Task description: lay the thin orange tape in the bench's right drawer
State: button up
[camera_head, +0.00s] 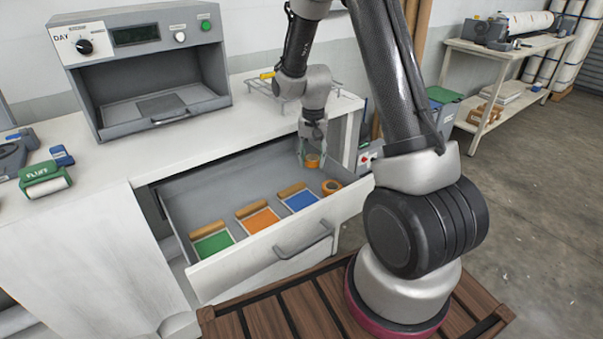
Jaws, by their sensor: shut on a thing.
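My gripper (312,150) points down over the right rear part of the open drawer (317,227). It is shut on an orange tape roll (313,161), which sits low between the fingertips. Whether this roll touches the drawer floor I cannot tell. I cannot tell from this view how the two rolls compare in thickness.
The drawer's left rear floor is clear.

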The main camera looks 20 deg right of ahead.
aim_at(311, 178)
notch_tip(311, 178, down, 5)
jog(key=shift+r, duration=0.15)
jog(key=shift+a, duration=0.1)
jog(key=o, duration=0.8)
jog(key=shift+c, duration=0.2)
notch_tip(311, 178, up, 12)
jog(key=s+r+n+t, duration=0.2)
jog(key=s+r+n, duration=0.1)
jog(key=s+r, duration=1)
jog(key=s+r+n+t, duration=0.2)
jog(key=s+r, duration=0.4)
jog(key=s, duration=0.8)
jog(key=shift+a+r+n, duration=0.2)
jog(key=shift+r+n, duration=0.15)
jog(key=shift+n, duration=0.55)
